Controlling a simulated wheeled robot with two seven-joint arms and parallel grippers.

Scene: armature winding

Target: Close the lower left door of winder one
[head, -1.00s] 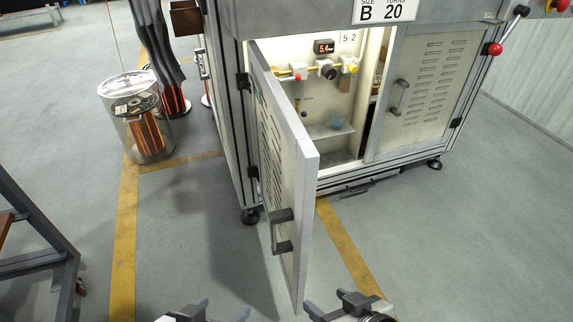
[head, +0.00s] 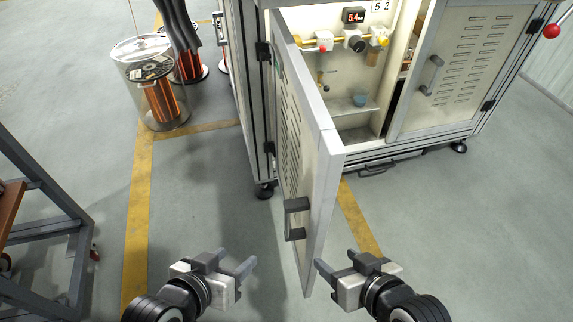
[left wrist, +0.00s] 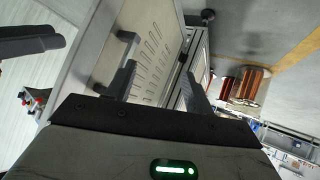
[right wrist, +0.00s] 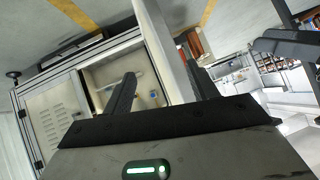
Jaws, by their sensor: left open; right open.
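The lower left door (head: 312,165) of the winder (head: 252,110) stands wide open, swung out toward me on its left-side hinges. Its dark handle (head: 293,218) is on the vented face, which faces left. My left gripper (head: 248,268) is open and empty, left of the door and low near the handle. The handle also shows in the left wrist view (left wrist: 124,48), apart from the fingers. My right gripper (head: 335,266) is open and empty, just right of the door's free edge. In the right wrist view the door (right wrist: 176,50) shows edge-on beyond the fingers.
The lower right door (head: 465,72) is shut. The open cabinet shows a pressure gauge, valves and a small blue cup (head: 360,98). A clear drum with copper wire (head: 150,85) stands back left. A dark metal frame (head: 45,205) is at the left. Floor around the door is clear.

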